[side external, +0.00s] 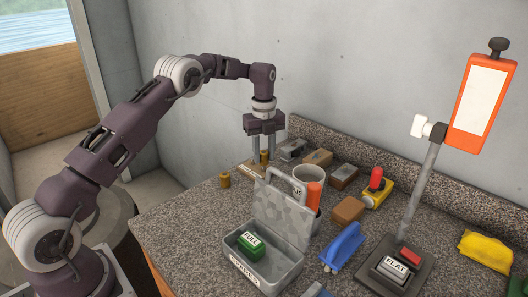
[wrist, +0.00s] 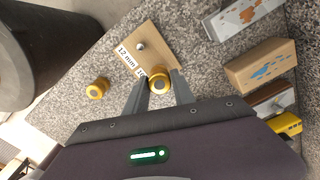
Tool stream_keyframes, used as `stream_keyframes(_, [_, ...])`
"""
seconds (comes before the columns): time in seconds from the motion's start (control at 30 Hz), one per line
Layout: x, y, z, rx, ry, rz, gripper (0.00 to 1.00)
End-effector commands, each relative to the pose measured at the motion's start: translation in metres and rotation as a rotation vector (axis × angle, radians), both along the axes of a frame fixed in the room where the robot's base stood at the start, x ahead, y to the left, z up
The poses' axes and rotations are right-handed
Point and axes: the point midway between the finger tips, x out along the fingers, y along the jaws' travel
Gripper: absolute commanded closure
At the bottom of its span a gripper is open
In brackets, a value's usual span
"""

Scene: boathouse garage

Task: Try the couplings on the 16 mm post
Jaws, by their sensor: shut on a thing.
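A wooden board (wrist: 152,38) lies on the speckled counter with a "12 mm" label and a partly hidden label starting "16". A bare metal post (wrist: 140,46) stands beside the 12 mm label. My gripper (side external: 264,152) points down over the board, its fingers closed on a brass coupling (wrist: 159,79). That coupling covers the spot beside the 16 label, so the post there is hidden; I cannot tell whether the coupling is around it or above it. A second brass coupling (wrist: 97,89) stands loose on the counter, left of the board; it also shows in the side view (side external: 225,180).
An open grey case (side external: 275,265) holds a green block (side external: 251,245) reading "FULL". A white mug (side external: 308,185), several blocks, a blue tool (side external: 343,246) and a stand with an orange panel (side external: 484,95) and "FLAT" label are to the right. The counter's left edge is close to the loose coupling.

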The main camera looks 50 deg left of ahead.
Motion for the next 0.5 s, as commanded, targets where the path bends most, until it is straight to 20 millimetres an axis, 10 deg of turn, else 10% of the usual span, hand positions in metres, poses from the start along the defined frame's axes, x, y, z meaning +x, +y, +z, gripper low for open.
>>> stream_keyframes(0.5, [-0.0003, 0.0001, -0.0041, -0.001, 0.001, 0.000, 1.00])
